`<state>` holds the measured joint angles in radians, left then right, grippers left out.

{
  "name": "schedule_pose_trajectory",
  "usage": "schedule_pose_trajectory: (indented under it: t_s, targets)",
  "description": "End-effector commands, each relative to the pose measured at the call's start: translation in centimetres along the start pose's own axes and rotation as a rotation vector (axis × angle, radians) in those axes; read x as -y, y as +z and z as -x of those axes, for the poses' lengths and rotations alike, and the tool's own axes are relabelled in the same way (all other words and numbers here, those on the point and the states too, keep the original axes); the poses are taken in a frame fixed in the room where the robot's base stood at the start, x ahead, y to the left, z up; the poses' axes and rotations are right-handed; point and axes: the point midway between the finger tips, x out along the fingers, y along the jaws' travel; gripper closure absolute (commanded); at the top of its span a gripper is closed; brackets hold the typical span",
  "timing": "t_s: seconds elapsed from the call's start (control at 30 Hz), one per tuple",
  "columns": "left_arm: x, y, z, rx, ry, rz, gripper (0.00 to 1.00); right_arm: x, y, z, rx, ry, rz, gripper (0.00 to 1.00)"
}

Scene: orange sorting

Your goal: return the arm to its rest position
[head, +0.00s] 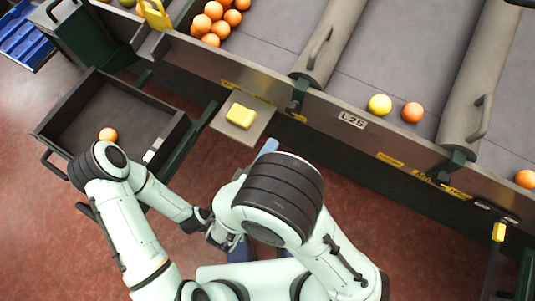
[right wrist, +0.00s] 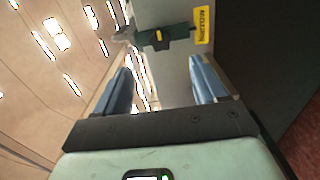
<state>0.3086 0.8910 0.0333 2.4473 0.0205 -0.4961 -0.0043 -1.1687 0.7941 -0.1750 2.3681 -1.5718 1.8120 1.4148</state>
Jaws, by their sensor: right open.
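My right arm (head: 335,262) is folded, and its dark-banded elbow covers most of its forearm in the head view. A blue finger of my right gripper (head: 266,148) shows past the elbow, near the small grey shelf. In the right wrist view the right gripper (right wrist: 163,85) has its two blue fingers wide apart with nothing between them. My left arm (head: 124,225) is bent at the left, its forearm reaching inward toward the wrist (head: 212,228). Blue parts show low in the middle, but the left gripper's jaws are not clear.
A dark crate (head: 168,143) holding one orange (head: 108,134) stands left. A yellow block (head: 240,116) sits on the grey shelf (head: 222,124). Beyond are sorting lanes with several oranges (head: 212,10), a yellow fruit (head: 380,104) and another orange (head: 412,112). A grey panel (right wrist: 178,85) faces the right wrist.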

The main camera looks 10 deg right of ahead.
Motion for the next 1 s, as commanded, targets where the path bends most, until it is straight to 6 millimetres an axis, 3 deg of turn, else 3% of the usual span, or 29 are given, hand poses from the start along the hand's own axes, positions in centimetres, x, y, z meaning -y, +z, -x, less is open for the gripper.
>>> schedule_pose_trajectory:
  t_s: [0.73,0.87,1.0]
  targets:
    - [0.0,0.0,0.0,-0.001,0.0,0.0,0.0,0.5,0.4,0.3,0.017,-0.017,0.017,0.29]
    - [0.0,0.0,0.0,-0.001,0.0,0.0,0.0,3.8,3.0,-1.0,0.133,-0.153,0.129,0.29]
    - [0.0,0.0,0.1,-0.001,0.0,0.0,0.0,10.7,9.7,-1.2,0.383,-0.505,0.333,0.29]
